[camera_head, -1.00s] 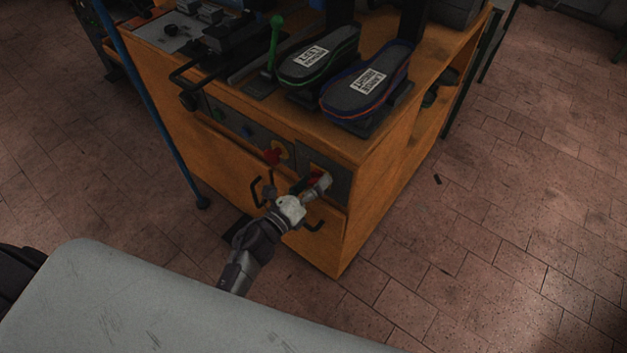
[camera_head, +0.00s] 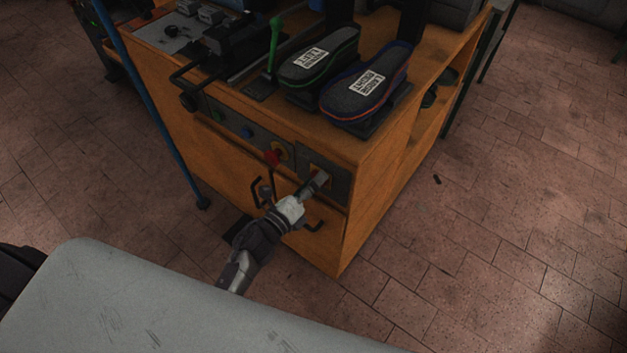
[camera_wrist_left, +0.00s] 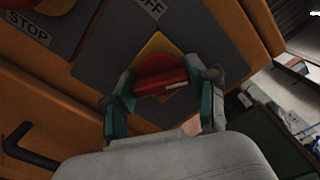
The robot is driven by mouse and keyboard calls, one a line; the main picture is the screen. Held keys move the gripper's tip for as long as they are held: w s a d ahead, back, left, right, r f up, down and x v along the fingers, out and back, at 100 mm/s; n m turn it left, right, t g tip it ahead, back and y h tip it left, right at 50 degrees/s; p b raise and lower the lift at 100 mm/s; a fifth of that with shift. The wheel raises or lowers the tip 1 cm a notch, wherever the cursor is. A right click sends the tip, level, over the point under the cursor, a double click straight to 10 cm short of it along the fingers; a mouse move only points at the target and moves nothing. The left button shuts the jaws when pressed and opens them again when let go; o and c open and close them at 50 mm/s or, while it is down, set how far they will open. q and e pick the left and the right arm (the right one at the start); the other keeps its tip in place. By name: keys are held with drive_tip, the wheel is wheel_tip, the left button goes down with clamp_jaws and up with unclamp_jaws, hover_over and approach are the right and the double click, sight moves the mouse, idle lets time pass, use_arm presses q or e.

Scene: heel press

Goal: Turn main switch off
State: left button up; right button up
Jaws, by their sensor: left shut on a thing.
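The main switch is a red rotary knob (camera_wrist_left: 160,76) on a yellow diamond plate (camera_wrist_left: 157,45), set in a dark grey panel (camera_wrist_left: 100,47) marked OFF above it in the left wrist view. My left gripper (camera_wrist_left: 165,92) is shut on the knob, with one finger on each side of its red handle. In the head view my left gripper (camera_head: 317,182) reaches the panel at the right end of the orange cabinet's front, and it hides most of the switch. My right gripper is not in view.
A red stop button (camera_head: 272,157) sits just left of the switch; a STOP label (camera_wrist_left: 27,32) shows in the left wrist view. Black handles (camera_head: 314,226) stick out below. Two dark insoles (camera_head: 367,88) lie on the orange cabinet (camera_head: 345,195).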

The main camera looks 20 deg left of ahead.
use_arm(q)
drive_tip(key=n+p, duration=0.1)
drive_tip(key=n, duration=0.2)
drive_tip(key=shift+n, duration=0.3)
drive_tip(key=n+p, duration=0.1)
drive_tip(key=n, duration=0.3)
drive_tip(key=shift+n, duration=0.3)
drive_tip(key=n+p, duration=0.1)
drive_tip(key=n, duration=0.2)
drive_tip(key=shift+f+n, duration=0.1)
drive_tip(key=shift+n, duration=0.2)
drive_tip(key=shift+f+n+p, duration=0.1)
drive_tip(key=shift+n+p, duration=0.3)
drive_tip(key=shift+n, duration=1.3)
drive_tip(key=o, duration=1.2)
drive_tip(key=shift+c, duration=0.2)
